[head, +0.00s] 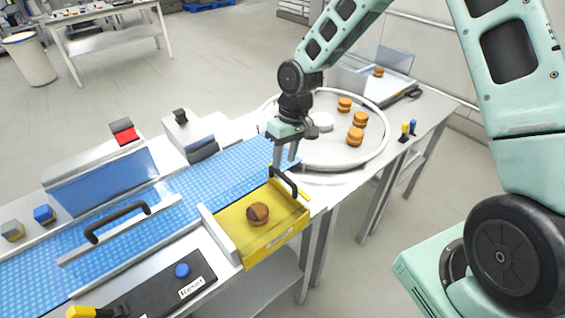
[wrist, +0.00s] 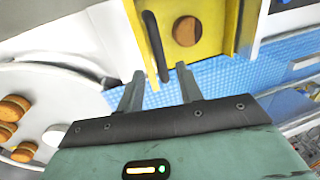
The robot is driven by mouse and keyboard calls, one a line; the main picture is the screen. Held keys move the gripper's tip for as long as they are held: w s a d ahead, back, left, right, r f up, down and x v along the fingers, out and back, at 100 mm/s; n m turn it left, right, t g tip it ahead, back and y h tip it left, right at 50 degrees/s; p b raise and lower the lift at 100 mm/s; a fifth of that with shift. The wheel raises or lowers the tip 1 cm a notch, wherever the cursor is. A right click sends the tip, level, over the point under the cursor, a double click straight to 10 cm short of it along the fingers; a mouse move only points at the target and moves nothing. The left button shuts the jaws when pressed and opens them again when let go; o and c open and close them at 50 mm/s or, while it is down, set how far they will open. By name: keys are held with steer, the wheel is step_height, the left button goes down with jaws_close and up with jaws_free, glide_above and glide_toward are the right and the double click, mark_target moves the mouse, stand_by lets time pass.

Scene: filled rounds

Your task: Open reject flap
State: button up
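My gripper (head: 285,162) is open above the far edge of a yellow reject bin (head: 284,231). A dark bar handle (head: 283,181) stands at that edge, just below the fingertips. In the wrist view, the fingers of my gripper (wrist: 161,75) are spread and empty. The near end of the handle (wrist: 154,45) shows between the fingertips, and I see no clear contact. A brown filled round (head: 257,214) lies in the yellow bin, and it also shows in the wrist view (wrist: 186,31). I cannot make out a separate flap panel or its angle.
A blue belt (head: 215,180) runs beside the bin. A guard with a black handle (head: 118,220) crosses the belt. A round white turntable (head: 335,160) with several rounds is behind my gripper. A black panel with a blue button (head: 182,270) is at front.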

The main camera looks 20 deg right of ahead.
mark_target(281, 172)
steer(key=shift+s+a+f+p, duration=0.1)
steer(key=shift+a+f+p, duration=0.1)
steer(key=shift+f, duration=0.8)
steer(key=shift+a+f+p, duration=0.15)
steer(key=shift+a+f, duration=0.05)
steer(key=shift+f, duration=0.75)
